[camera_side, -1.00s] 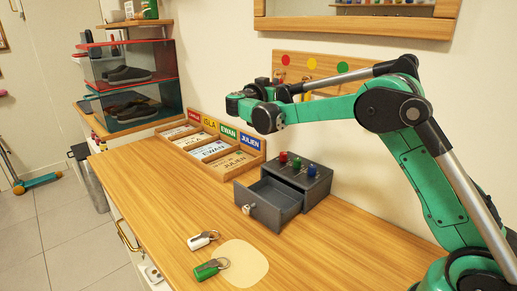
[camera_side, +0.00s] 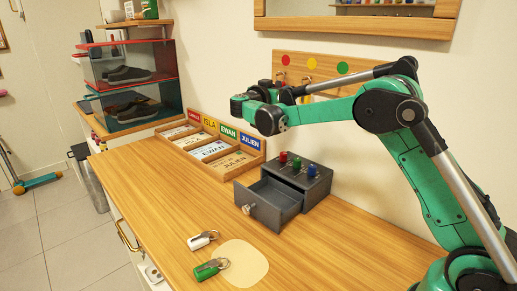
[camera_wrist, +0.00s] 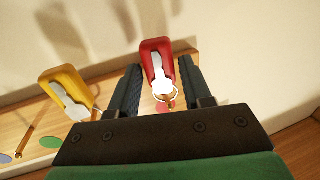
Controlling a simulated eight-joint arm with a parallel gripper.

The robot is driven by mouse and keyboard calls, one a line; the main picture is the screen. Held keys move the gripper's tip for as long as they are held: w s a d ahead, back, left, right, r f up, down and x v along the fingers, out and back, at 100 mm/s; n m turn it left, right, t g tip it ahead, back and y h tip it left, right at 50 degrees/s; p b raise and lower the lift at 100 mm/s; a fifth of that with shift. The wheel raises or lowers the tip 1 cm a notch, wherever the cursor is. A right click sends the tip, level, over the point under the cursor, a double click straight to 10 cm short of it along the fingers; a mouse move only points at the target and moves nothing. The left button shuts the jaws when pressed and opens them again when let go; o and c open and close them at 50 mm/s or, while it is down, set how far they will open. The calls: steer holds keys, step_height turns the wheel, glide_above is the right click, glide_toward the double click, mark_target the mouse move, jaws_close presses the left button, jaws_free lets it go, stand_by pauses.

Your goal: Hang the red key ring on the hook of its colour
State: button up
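The red key ring (camera_wrist: 158,60) hangs at the board in the wrist view, a silver key on a red fob, with its metal ring close by the red dot (camera_wrist: 171,105). The ring appears to be on the hook there, though the hook itself is mostly hidden. My gripper (camera_wrist: 160,68) has one finger on each side of the red fob, with a visible gap on both sides. In the side view my wrist hides most of the red key ring. The hook board (camera_side: 325,65) carries red, yellow and green dots.
A yellow key ring (camera_wrist: 65,92) hangs beside the red one, close to my gripper. A green key ring (camera_side: 207,270) and a white one (camera_side: 200,241) lie on the counter. A grey drawer box (camera_side: 310,185) stands open below my arm.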

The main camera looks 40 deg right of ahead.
steer(key=shift+o, duration=1.3)
steer(key=s+a+f+n+t+y, duration=0.1)
steer(key=s+a+f+n+y, duration=0.4)
steer(key=s+a, duration=0.5)
steer(key=s+a+f+n+t+y, duration=0.1)
steer(key=s+a+f+n+y, duration=0.4)
steer(key=s+a+n+y, duration=0.4)
steer(key=s+n+y, duration=0.1)
steer(key=s+y, duration=0.1)
steer(key=y, duration=0.1)
steer(key=shift+s+a+t, duration=0.3)
steer(key=shift+s+a, duration=0.1)
steer(key=shift+f, duration=0.1)
